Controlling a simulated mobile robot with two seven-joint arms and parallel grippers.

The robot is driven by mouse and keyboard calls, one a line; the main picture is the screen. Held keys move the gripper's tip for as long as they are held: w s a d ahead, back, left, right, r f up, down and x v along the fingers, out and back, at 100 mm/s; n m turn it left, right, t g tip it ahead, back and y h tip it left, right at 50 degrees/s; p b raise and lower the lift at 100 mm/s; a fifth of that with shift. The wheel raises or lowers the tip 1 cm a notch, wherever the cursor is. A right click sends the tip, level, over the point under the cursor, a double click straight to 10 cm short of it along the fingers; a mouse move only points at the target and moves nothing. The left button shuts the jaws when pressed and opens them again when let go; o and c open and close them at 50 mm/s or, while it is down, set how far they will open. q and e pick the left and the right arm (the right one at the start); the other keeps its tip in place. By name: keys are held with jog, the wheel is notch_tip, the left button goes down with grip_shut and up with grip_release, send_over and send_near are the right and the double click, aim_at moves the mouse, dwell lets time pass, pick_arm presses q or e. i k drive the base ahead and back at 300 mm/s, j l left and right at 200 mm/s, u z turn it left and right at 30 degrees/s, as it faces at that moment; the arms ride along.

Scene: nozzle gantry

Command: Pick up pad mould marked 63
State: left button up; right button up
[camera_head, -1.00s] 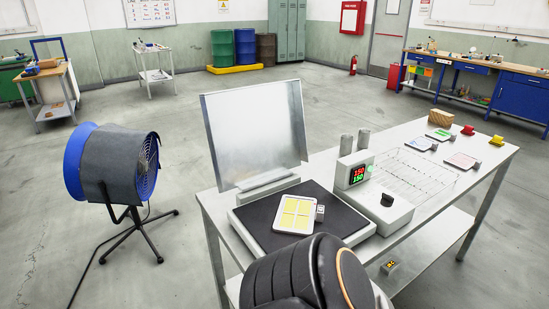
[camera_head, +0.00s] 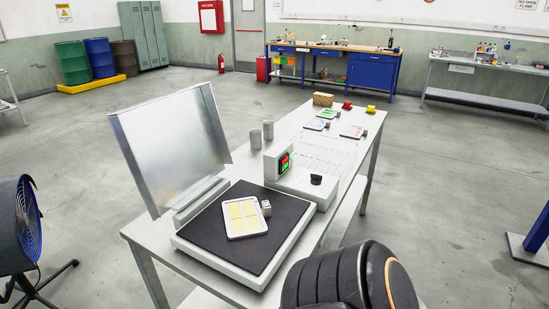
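A white-rimmed mould with yellow cells (camera_head: 243,217) lies on the black plate of the heated press (camera_head: 265,245), with a small white block (camera_head: 266,208) at its right edge. Three flat moulds or cards lie at the far end of the table: a green one (camera_head: 328,113), a bluish one (camera_head: 315,124) and a pinkish one (camera_head: 352,132), with small grey blocks beside them. No number 63 is readable on any of them. Neither gripper is in view; only a black ribbed part of my arm shows at the bottom.
The press lid (camera_head: 172,140) stands raised. A blue fan (camera_head: 22,222) stands left. Floor right is open.

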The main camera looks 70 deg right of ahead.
aim_at(244, 217)
jog(key=i+j+z, duration=0.15)
jog(key=z, duration=0.2)
jog(key=i+j+z, duration=0.15)
jog(key=z, duration=0.2)
jog(key=i+j+z, duration=0.1)
jog(key=j+z, duration=0.2)
